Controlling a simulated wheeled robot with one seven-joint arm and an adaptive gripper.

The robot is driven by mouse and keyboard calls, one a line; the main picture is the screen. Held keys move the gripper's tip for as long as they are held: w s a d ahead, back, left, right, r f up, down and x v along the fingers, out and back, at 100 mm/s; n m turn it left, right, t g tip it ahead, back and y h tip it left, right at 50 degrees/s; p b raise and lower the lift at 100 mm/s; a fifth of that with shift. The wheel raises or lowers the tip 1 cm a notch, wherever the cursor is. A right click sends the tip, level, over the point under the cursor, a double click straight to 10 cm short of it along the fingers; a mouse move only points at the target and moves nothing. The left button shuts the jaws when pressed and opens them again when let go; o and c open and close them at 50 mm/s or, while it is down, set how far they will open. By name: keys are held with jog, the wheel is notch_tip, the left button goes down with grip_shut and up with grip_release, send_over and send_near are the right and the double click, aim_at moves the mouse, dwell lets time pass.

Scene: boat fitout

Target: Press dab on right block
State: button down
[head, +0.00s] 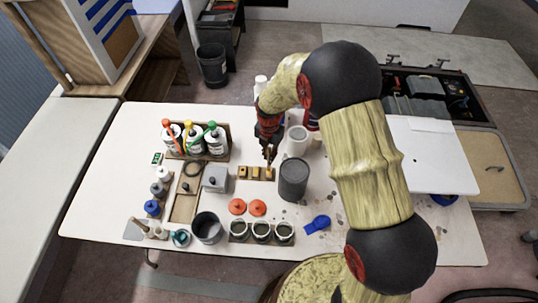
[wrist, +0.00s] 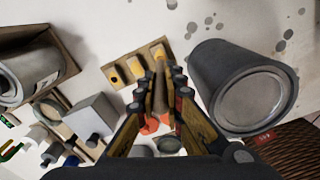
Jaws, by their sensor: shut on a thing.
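A wooden strip with three small blocks bearing yellow patches lies on the white table. The left block (head: 242,172) and middle block (head: 255,173) are bare on top; they also show in the wrist view, left (wrist: 114,74) and middle (wrist: 136,66). The right block (head: 270,174) is partly hidden by my gripper; its yellow patch (wrist: 158,52) shows in the wrist view. My gripper (head: 268,156) is shut on a slim brown stick (wrist: 160,84). The stick's far end is over or at the right block; I cannot tell whether it touches. No separate dab is clear.
A dark grey can (head: 293,180) stands close right of the strip, with a white cup (head: 297,141) behind. A grey box (head: 215,180) is left, red lids (head: 237,207) and dark jars (head: 261,232) in front. A bottle rack (head: 180,155) stands at back left.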

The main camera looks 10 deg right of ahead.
aim_at(269, 148)
jog(key=shift+s+f, duration=0.1)
jog(key=shift+f, duration=0.5)
dwell(1.3)
jog(key=shift+r+p, duration=2.05)
jog(key=shift+r, duration=1.55)
jog(key=shift+f, duration=0.1)
